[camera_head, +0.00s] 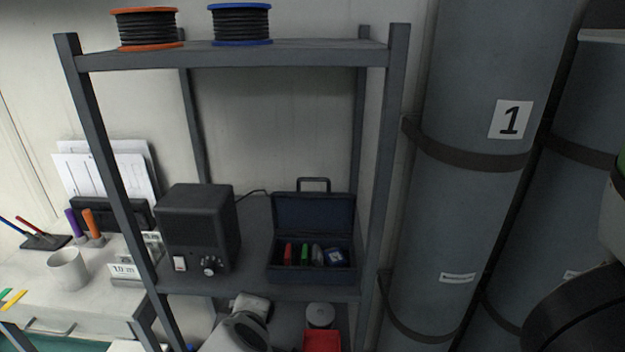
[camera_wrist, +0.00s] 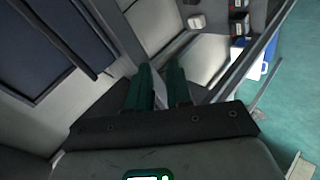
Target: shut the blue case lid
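The blue case (camera_head: 314,272) stands on the middle shelf of the grey rack in the head view. Its lid (camera_head: 314,212) is raised about upright at the back, with a handle on its top edge. Small red, green, grey and blue items lie inside the open case. My gripper (camera_wrist: 160,68) shows in the wrist view, with two green fingers apart and no object evident between them. The fingers are not seen near the case in the head view. A dark blue panel (camera_wrist: 55,40) fills the wrist view's upper left; I cannot tell if it is the case.
A black speaker box (camera_head: 198,230) stands left of the case. Rack posts (camera_head: 380,180) flank the shelf. Orange (camera_head: 147,28) and blue (camera_head: 240,24) cable spools sit on top. A large grey cylinder (camera_head: 460,200) stands to the right. A red bin (camera_head: 322,341) is below.

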